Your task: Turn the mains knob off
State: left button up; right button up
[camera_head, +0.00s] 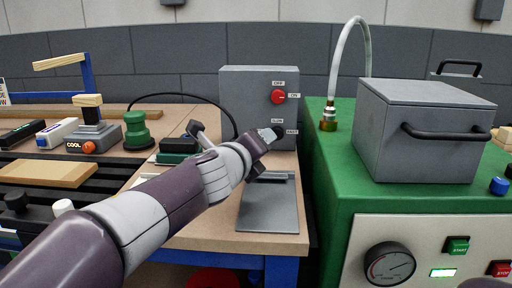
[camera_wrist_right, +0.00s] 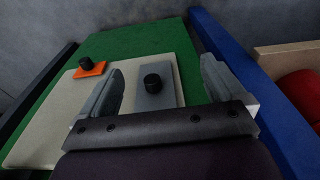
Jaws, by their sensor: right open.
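A grey control box (camera_head: 243,88) stands at the back of the bench. It carries a red knob (camera_head: 279,96) with an OFF label above and an ON label to the right. A dark lower knob (camera_head: 278,131) has two labels of its own. My left gripper (camera_head: 264,140) is in front of the box's lower part, close to the lower knob and below the red knob. Its fingers are partly hidden by the wrist, and I cannot tell their gap or any contact. My right gripper (camera_wrist_right: 166,82) is open and empty, above a pale panel; the head view does not show it.
A grey plate (camera_head: 268,216) lies before the box. A green machine (camera_head: 330,170) with a grey lidded chamber (camera_head: 420,145) and hose (camera_head: 336,58) stands to the right. In the right wrist view, black knobs sit on a grey plate (camera_wrist_right: 168,96) and an orange plate (camera_wrist_right: 88,72).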

aim_at(277, 95)
jog(key=k+j, duration=0.2)
jog(key=k, duration=0.3)
jog(key=k+j, duration=0.2)
jog(key=k, duration=0.25)
